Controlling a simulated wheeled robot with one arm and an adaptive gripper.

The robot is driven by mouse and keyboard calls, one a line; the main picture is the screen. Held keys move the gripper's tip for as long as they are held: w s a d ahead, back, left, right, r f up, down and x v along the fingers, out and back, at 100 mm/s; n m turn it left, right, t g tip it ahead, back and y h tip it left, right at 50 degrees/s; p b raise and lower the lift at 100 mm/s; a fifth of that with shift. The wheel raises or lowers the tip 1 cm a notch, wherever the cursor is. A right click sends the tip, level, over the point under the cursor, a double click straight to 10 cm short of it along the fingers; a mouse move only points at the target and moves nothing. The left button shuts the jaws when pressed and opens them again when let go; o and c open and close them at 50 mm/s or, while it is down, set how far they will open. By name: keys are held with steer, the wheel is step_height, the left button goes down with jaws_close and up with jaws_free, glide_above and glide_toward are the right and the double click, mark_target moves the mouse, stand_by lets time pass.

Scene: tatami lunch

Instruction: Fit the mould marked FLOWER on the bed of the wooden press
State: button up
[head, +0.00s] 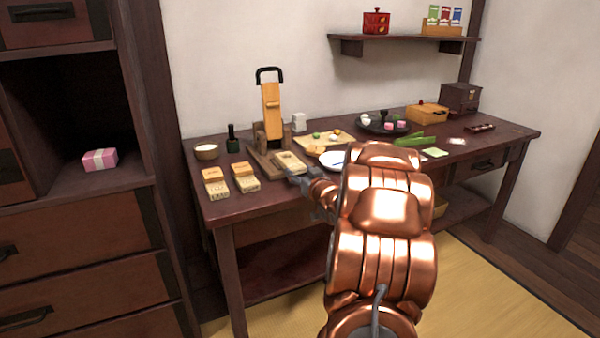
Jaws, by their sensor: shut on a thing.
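The wooden press (252,161) stands at the left part of the table, with its tan lever plank (271,108) and black handle raised upright. My gripper (292,171) reaches in from the right and is shut on a pale wooden mould (288,160). That mould is over or on the right part of the press bed; I cannot tell if it touches the bed. Its marking is too small to read. Other wooden mould blocks (216,187) lie in two groups left of the press, with markings I cannot read. My arm hides part of the table front.
A small bowl (206,152) and a dark green bottle (232,139) stand left of the press. A wooden board (325,139) with small sweets and a white plate (331,159) lie to the right. Farther right are a dark tray (367,126) and a wooden box (427,112).

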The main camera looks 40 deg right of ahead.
steer(key=shift+f, duration=0.35)
steer(key=o, duration=1)
steer(key=shift+o, duration=0.2)
steer(key=v, duration=1.2)
